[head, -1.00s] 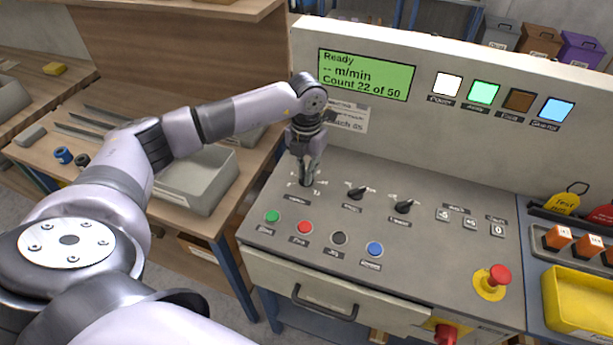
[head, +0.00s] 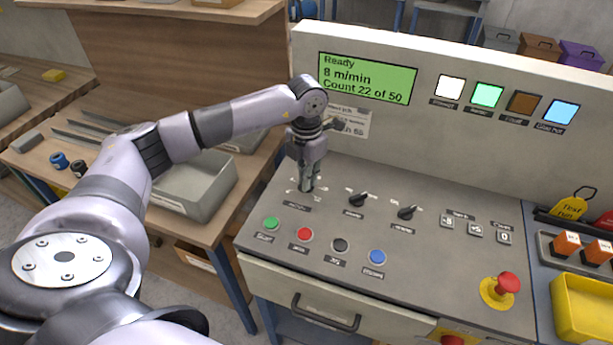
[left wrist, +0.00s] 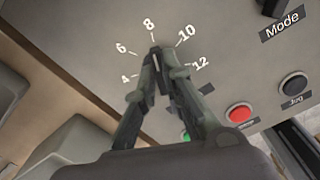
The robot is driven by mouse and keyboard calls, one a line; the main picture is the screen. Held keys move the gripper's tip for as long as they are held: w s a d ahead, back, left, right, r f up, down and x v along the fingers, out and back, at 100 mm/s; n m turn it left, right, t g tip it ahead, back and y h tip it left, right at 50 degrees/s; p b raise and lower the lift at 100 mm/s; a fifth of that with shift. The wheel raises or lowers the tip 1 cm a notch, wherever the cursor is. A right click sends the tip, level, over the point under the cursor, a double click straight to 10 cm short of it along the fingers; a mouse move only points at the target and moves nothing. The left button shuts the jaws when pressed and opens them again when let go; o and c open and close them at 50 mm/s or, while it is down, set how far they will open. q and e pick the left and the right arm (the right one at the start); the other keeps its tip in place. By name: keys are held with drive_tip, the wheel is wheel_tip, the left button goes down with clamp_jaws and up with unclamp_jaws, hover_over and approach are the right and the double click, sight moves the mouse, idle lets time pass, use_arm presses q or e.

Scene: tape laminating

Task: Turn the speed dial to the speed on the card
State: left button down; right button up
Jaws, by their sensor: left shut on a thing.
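My left gripper (head: 306,186) is shut on the leftmost dial of the console (head: 430,249). In the left wrist view the gripper (left wrist: 157,58) closes on the speed dial (left wrist: 155,52), with the numbers 4, 6, 8, 10 and 12 around it. The dial is mostly hidden by the fingers; it seems to point near 8. The display (head: 367,78) reads "Ready", "8 m/min", "Count 22 of 50". The card (head: 347,122) on the upright panel is partly covered by my wrist, and its speed is not readable. My right gripper is not in view.
Two black knobs (head: 358,199) and (head: 407,212) stand right of the dial. Green, red, black and blue buttons (head: 377,257) line the front. A red emergency stop (head: 508,282) is at the right. A grey tray (head: 196,185) lies left of the console.

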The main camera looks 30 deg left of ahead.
use_arm(q)
drive_tip(key=c, duration=1.7)
unclamp_jaws()
wheel_tip(320, 180, up, 12)
